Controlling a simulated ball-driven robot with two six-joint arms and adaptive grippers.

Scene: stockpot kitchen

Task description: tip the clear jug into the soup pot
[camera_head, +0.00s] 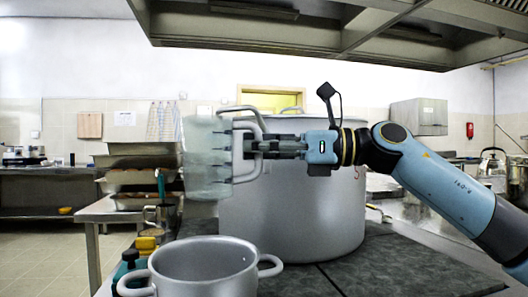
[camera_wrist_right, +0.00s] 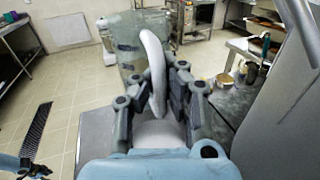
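The clear jug (camera_head: 205,158) is pale and see-through, and hangs upright in the air. My right gripper (camera_head: 258,147) is shut on its handle (camera_head: 248,178). In the right wrist view, the fingers (camera_wrist_right: 153,100) lie on both sides of the handle (camera_wrist_right: 153,62), with the jug (camera_wrist_right: 130,45) beyond. A small grey two-handled pot (camera_head: 205,276) stands below the jug in the picture. A large grey stockpot (camera_head: 305,215) stands behind the arm. I cannot tell which is called the soup pot. My left gripper (camera_wrist_right: 30,169) seems to show small at the wrist view's lower left; its state is unclear.
Stacked trays (camera_head: 140,162) stand on a side table at left. A metal cup (camera_head: 160,215) and bottles with green and yellow tops are left of the small pot. The dark worktop (camera_head: 400,262) is clear at right. A hood (camera_head: 260,30) hangs overhead.

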